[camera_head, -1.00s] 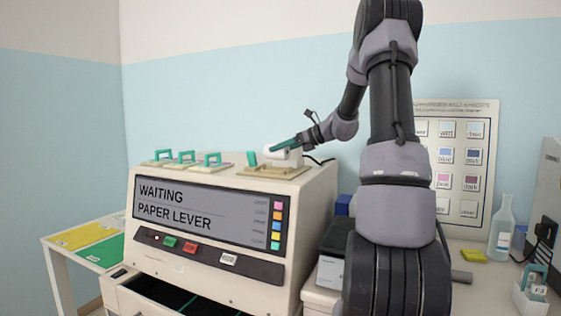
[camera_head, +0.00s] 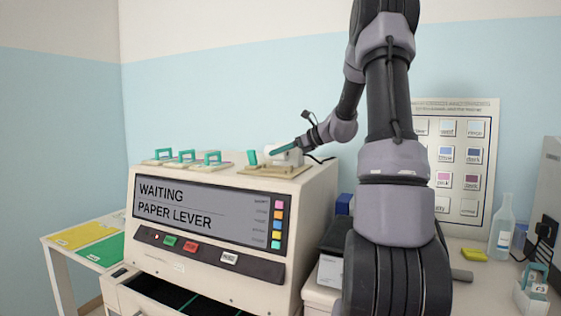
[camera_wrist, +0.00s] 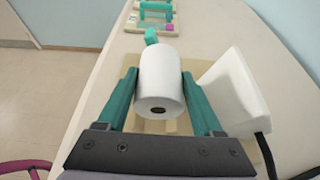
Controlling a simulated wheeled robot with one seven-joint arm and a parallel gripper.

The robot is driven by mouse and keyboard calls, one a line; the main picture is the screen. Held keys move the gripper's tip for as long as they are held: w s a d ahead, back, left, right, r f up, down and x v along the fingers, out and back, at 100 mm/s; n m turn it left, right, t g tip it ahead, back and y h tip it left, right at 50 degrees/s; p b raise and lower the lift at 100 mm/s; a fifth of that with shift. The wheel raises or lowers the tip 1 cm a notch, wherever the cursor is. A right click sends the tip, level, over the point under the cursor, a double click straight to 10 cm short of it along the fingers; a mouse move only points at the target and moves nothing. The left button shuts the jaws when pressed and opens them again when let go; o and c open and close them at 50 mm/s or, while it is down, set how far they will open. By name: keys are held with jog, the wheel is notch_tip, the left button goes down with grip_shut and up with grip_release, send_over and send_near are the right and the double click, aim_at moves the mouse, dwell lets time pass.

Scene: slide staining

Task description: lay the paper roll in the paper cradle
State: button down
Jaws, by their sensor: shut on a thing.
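The white paper roll (camera_wrist: 160,72) lies lengthwise between the teal fingers of my gripper (camera_wrist: 158,80), with the dark hole of its near end facing the wrist camera. My gripper is shut on its sides. The roll is over a tan base (camera_head: 258,171) on the right of the machine top, which bears a teal lever (camera_head: 252,157), also in the wrist view (camera_wrist: 151,36). A white wedge-shaped block (camera_wrist: 232,92) stands right of the roll. The cradle surface under the roll is hidden, so I cannot tell whether the roll touches it.
The machine (camera_head: 190,260) has a screen reading "WAITING PAPER LEVER" and a drawer (camera_head: 165,292) open below. Several teal-handled pieces (camera_head: 186,157) stand left of the base. A dark cable (camera_wrist: 268,158) runs from the white block. A bottle (camera_head: 503,228) stands on the right bench.

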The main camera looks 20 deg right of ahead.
aim_at(287, 157)
jog(key=shift+f, duration=1.65)
jog(key=shift+f, duration=0.15)
jog(key=shift+c, duration=0.2)
grip_release()
